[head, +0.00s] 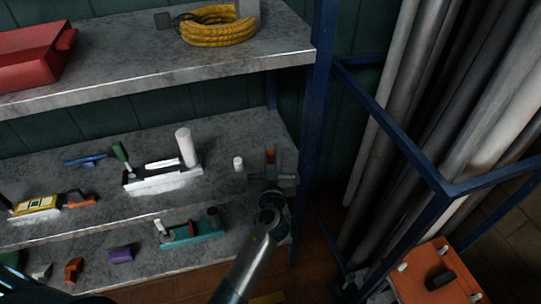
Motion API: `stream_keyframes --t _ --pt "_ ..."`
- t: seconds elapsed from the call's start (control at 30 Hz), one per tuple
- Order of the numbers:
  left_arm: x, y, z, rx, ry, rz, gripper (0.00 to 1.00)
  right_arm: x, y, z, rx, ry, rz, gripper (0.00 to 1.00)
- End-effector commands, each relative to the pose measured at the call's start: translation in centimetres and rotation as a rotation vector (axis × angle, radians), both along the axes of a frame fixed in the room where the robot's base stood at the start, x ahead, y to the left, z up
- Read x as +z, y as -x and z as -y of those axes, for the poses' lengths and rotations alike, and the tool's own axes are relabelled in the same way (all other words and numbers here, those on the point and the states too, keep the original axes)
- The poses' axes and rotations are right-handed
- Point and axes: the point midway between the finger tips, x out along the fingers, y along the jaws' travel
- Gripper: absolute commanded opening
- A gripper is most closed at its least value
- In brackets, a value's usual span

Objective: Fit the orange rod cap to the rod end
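The rod end cannot be made out for certain.
A small white cylinder (238,163) stands just left of the gripper. A white-post fixture (187,148) stands further left. A blue rack post (312,120) is close on the right, with long pipes (400,110) beyond. The upper shelf (150,80) overhangs. An orange box (415,285) is at lower right.

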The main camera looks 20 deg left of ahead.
Motion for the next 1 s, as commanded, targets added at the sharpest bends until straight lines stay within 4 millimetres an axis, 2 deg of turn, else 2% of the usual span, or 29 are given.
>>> stream_keyframes --t 0.3,0.47,0.57,0.8,1.0 --pt "0.1 0.0 0.0 0.0 0.0 0.001 0.0 -0.1 0.4 0.0 0.0 0.0 -0.005 0.43" --pt "0.9 0.0 0.0 0.001 0.002 0.002 0.0 0.0 0.4 0.0 0.0 0.0 -0.003 0.43" --pt "2.0 0.0 0.0 0.001 0.002 0.003 0.0 -0.2 0.4 0.1 -0.001 0.0 -0.001 0.43" --pt "6.0 0.0 0.0 0.0 0.003 0.005 0.0 -2.3 0.9 0.4 -0.002 0.002 -0.003 0.43" --pt "8.8 0.0 0.0 0.0 0.002 0.003 0.0 -2.7 1.0 0.3 -0.001 -0.003 0.013 0.43"
